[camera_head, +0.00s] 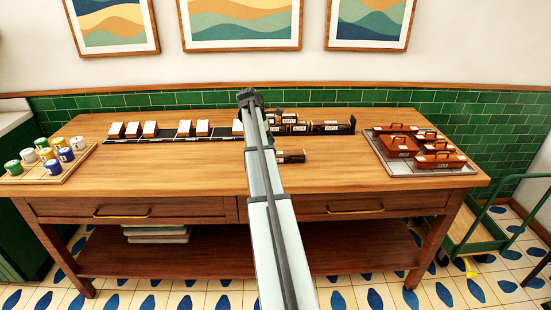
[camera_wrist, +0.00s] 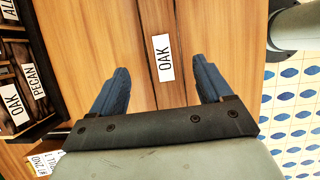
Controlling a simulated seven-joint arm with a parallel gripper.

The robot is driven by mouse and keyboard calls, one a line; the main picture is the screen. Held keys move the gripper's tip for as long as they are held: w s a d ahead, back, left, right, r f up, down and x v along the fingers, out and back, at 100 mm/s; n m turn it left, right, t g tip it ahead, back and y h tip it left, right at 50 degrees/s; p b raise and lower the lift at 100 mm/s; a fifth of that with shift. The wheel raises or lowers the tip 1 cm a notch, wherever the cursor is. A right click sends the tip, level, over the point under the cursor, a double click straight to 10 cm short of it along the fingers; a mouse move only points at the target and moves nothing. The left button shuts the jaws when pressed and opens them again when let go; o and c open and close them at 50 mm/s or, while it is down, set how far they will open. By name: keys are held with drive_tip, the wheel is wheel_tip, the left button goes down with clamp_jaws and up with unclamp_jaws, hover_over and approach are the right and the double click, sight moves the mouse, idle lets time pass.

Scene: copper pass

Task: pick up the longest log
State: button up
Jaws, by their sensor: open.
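Several dark logs with white labels (camera_head: 322,126) lie in a black rack at the back middle of the table. One labelled log (camera_head: 290,157) lies apart in front of them, its left part hidden by my arm. The head view hides my gripper behind my arm.
A row of white-labelled blocks (camera_head: 150,129) stands on a black strip at the back left. A tray of colourful tins (camera_head: 70,176) is at the left edge. A tray with brown handled boxes (camera_head: 400,170) is at the right. The front of the wooden table (camera_head: 150,182) is clear.

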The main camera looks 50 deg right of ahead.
drive_tip(key=shift+a+x, duration=0.2)
drive_tip(key=shift+x, duration=2.45)
drive_tip(key=shift+s, duration=0.2)
drive_tip(key=shift+c, duration=0.4)
drive_tip(key=c, duration=1.2)
drive_tip(key=shift+r, duration=0.15)
